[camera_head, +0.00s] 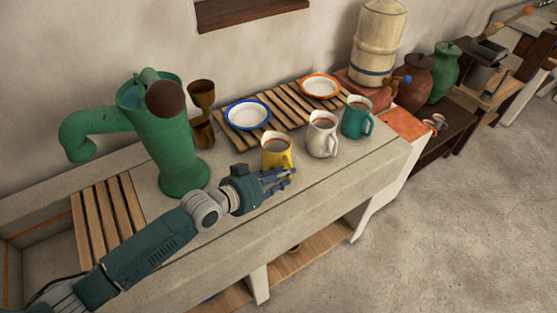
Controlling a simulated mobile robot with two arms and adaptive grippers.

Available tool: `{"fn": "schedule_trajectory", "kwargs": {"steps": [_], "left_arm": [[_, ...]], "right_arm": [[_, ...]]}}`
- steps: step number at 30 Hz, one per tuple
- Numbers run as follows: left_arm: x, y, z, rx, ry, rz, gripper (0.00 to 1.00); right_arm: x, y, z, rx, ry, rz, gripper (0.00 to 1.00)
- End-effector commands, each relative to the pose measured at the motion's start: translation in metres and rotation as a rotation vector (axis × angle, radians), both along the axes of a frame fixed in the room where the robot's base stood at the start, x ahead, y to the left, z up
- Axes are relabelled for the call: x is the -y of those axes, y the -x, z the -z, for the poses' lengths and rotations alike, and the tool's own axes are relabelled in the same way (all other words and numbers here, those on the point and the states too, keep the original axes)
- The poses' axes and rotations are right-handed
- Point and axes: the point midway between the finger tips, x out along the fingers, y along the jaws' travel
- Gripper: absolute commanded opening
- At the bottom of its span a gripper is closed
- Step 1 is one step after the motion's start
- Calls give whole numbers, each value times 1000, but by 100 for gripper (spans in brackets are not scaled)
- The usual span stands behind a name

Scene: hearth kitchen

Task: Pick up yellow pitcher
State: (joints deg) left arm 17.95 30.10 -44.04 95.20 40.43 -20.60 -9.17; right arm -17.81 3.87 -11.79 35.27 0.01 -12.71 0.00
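The yellow pitcher (276,149) stands upright on the pale stone counter (335,175), with a dark opening at its top. My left gripper (285,180) is in front of the pitcher, with its fingers overlapping the pitcher's lower part in the view. The fingers hide that lower part, so I cannot tell whether they touch it or how far apart they are. My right gripper is not in view.
A white pitcher (322,138) and a teal pitcher (356,118) stand to the right. A slatted rack with plates (247,114) is behind. A green pump (172,140) and brown cups (202,133) are at left. The counter's front edge is clear.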

Motion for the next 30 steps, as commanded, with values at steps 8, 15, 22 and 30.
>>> {"fn": "schedule_trajectory", "kwargs": {"steps": [8, 15, 22, 30], "left_arm": [[21, -23, 17, 1, 0, 0, 26], [28, -30, 22, 1, 1, 0, 26], [27, -30, 23, 0, 0, 0, 8], [27, -30, 21, 3, 1, 0, 0]], "right_arm": [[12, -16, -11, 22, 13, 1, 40], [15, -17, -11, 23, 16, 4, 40], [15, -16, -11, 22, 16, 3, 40], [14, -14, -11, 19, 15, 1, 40]]}}
